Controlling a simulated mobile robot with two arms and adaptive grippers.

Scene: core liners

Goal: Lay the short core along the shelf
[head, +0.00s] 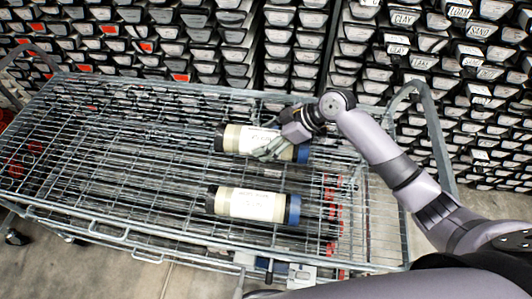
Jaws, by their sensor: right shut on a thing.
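Two pale cylindrical cores with dark left ends, blue right ends and white labels are on the wire cart, lying roughly left to right. The far core (232,138) is partly hidden by my right gripper (266,150), which reaches in from the right and is shut on it around its right half. The near core (246,204) lies apart from it, closer to me, with nothing touching it. The two look similar in length, so I cannot tell which is the short one. My left gripper is not seen.
The wire shelf (110,150) of the cart is bare on its left side. A raised cart handle (430,130) stands at the right, close to my right arm. Racks of labelled trays (400,48) fill the back.

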